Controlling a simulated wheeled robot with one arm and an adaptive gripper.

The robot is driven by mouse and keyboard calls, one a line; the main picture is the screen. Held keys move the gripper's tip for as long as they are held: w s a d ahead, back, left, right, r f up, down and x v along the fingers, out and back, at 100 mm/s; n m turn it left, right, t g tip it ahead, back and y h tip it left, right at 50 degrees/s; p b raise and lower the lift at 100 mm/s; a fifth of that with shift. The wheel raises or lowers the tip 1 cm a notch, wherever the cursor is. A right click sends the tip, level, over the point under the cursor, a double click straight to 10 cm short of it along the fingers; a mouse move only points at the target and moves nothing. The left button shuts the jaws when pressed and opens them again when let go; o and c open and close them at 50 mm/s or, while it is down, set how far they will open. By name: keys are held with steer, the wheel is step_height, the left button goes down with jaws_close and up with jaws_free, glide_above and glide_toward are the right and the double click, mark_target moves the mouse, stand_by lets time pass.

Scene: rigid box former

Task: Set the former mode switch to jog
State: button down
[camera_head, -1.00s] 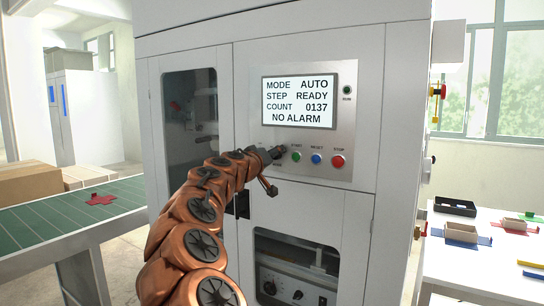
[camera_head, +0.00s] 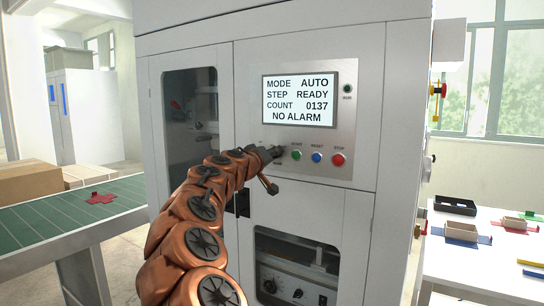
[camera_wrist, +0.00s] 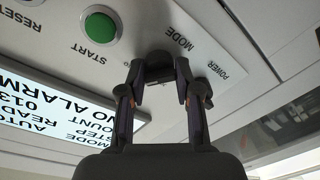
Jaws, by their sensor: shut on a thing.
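The former's control panel (camera_head: 345,150) is on the front of the white machine. Its screen (camera_head: 299,101) reads MODE AUTO, STEP READY, COUNT 0137, NO ALARM. In the wrist view the dark mode switch (camera_wrist: 159,60) sits beside the MODE label, upside down in that picture. My gripper (camera_wrist: 160,82) is shut on the mode switch, with one finger on each side of it. In the head view my gripper (camera_head: 277,152) is at the panel's lower left and hides the switch. The knob's pointing direction cannot be told.
The green START button (camera_wrist: 100,27) is close beside my gripper. The blue RESET (camera_head: 317,157) and red STOP (camera_head: 338,160) buttons lie further right. A green conveyor (camera_head: 60,222) is on the left, and a white table (camera_head: 470,265) with trays is on the right.

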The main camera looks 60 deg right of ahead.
steer(key=shift+r, duration=0.1)
steer(key=shift+w+r+n+g+y+p, duration=0.2)
steer(key=shift+n+p, duration=1.6)
steer(key=shift+n, duration=1.6)
steer(key=shift+s+f+n+g+y+p, duration=0.1)
steer(key=shift+n+g+p, duration=0.2)
steer(key=shift+n+p, duration=2.3)
steer(key=shift+n, duration=1.6)
steer(key=c, duration=0.8)
jaws_free()
steer(key=shift+a+f, duration=0.1)
steer(key=shift+f, duration=0.1)
steer(key=a, duration=0.7)
steer(key=a+r, duration=0.1)
steer(key=a, duration=0.3)
steer(key=shift+s+a, duration=0.3)
steer(key=shift+a, duration=0.05)
